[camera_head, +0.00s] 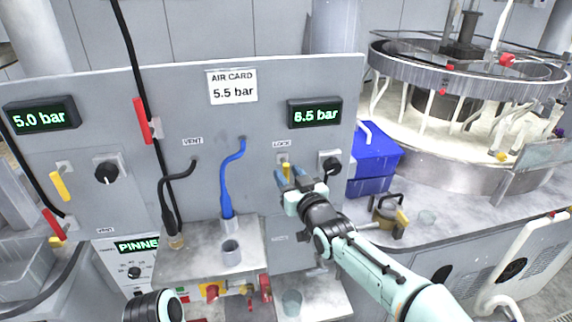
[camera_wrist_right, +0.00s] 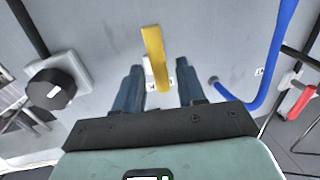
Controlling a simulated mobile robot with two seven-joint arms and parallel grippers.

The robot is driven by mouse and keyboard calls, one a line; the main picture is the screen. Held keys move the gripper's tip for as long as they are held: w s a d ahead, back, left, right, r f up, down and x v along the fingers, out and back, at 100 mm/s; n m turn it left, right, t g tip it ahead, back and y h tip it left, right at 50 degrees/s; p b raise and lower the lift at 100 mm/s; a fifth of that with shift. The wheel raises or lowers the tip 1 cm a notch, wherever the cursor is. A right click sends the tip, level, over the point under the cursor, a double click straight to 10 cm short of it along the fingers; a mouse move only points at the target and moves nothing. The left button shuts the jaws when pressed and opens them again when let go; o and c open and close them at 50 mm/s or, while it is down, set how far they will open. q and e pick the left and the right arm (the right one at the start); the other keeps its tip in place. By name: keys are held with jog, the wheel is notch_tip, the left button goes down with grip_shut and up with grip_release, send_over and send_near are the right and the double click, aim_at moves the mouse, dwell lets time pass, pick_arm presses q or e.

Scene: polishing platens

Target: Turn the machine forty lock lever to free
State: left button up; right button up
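The yellow lock lever (camera_head: 287,168) is on the grey panel under the LOCK label (camera_head: 282,144), left of a black knob, and appears to hang downward from its mount. My right gripper (camera_head: 286,177) is at the lever, its two blue fingers spread. In the right wrist view the lever (camera_wrist_right: 154,50) stands in the gap between the open fingers (camera_wrist_right: 158,88), with clear space on both sides; contact is not visible. A teal and black part of my left arm shows at the bottom edge of the head view, but its gripper is not visible.
The black knob (camera_head: 330,162) is close right of the lever. A blue hose (camera_head: 228,185) and a black hose (camera_head: 165,195) hang to the left. A pressure display (camera_head: 314,113) is above. Blue bins (camera_head: 375,160) and a round polishing machine (camera_head: 465,130) stand right.

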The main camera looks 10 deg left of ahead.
jog(key=shift+p+x, duration=0.3)
jog(key=shift+x, duration=0.75)
pick_arm(q)
jog(key=shift+w+r, duration=0.45)
jog(key=shift+r, duration=0.15)
pick_arm(e)
jog(key=shift+d, duration=0.1)
grip_shut()
pick_arm(q)
jog(key=shift+s, duration=0.1)
